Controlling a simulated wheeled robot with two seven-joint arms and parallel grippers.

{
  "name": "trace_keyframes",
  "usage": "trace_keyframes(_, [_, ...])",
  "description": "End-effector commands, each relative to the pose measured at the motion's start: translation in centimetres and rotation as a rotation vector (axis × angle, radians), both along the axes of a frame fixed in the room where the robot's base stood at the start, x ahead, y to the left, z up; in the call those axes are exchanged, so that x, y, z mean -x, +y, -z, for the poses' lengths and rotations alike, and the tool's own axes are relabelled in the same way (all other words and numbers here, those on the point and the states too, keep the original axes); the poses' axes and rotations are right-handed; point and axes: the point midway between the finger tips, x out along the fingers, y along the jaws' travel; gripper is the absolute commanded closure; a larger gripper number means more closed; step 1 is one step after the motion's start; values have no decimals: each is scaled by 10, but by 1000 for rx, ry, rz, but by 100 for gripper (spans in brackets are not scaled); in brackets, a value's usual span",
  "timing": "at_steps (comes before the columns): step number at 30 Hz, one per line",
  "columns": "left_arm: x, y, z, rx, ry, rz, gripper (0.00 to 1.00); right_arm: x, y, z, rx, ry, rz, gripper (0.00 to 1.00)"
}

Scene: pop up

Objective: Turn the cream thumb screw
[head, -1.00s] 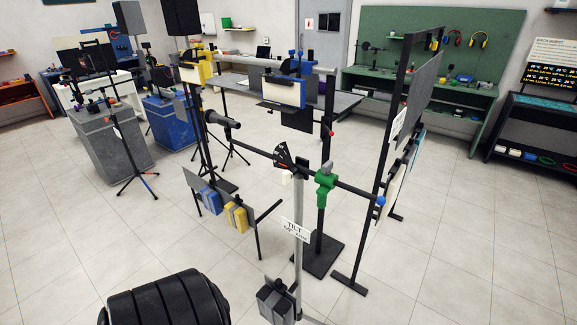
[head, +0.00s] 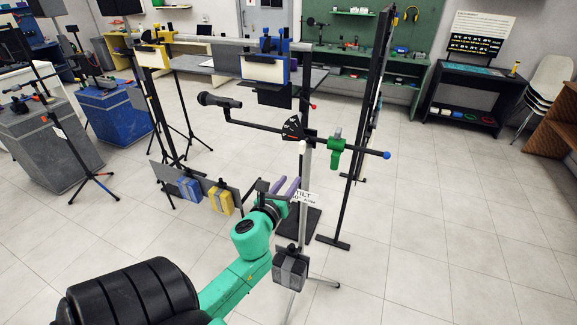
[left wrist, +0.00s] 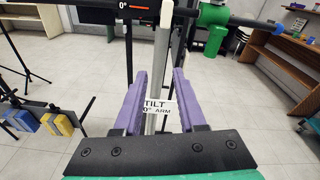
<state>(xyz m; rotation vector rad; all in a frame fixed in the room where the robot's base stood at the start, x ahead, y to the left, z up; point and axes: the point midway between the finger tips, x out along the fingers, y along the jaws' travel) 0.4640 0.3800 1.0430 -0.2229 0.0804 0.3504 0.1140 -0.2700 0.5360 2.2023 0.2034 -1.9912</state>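The cream thumb screw (head: 297,148) is a small pale knob beside the upright post, just below the black tilt dial (head: 293,128). In the left wrist view a pale piece (left wrist: 164,22) below the black arm appears to be it, lined up with the post. My left gripper (head: 285,190) has purple fingers, open and empty, below the screw and near the TILT sign (head: 306,197). In the left wrist view the post and sign show between the fingertips (left wrist: 160,78); I cannot tell how far beyond them they are. My right gripper is not in view.
The tilting arm carries a microphone (head: 219,101) on the left, a green clamp (head: 336,150) and a blue end ball (head: 387,155). A grey weight (head: 290,268) hangs low on the stand. Blue (head: 189,189) and yellow (head: 221,200) blocks sit left of my arm.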

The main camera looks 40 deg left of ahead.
Motion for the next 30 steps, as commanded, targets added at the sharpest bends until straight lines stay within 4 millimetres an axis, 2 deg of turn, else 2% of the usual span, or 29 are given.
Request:
trace_keyframes(1, [1,-2,-26,-91,-23,10,60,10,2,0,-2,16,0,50])
trace_keyframes(3, [3,-5,-50,-189,-41,14,60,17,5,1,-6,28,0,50])
trace_keyframes(6, [2,-6,-62,-240,-50,15,60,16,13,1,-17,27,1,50])
trace_keyframes(13, [-23,3,-62,-239,-50,15,60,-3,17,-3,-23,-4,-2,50])
trace_keyframes(21, [-59,16,-61,-237,-48,16,60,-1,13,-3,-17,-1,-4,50])
trace_keyframes(27, [-71,20,-60,-235,-47,16,60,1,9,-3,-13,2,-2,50])
trace_keyframes(28, [-71,20,-60,-234,-48,16,68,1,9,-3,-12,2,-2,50])
trace_keyframes(30, [-71,20,-60,-233,-47,16,94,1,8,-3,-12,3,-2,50])
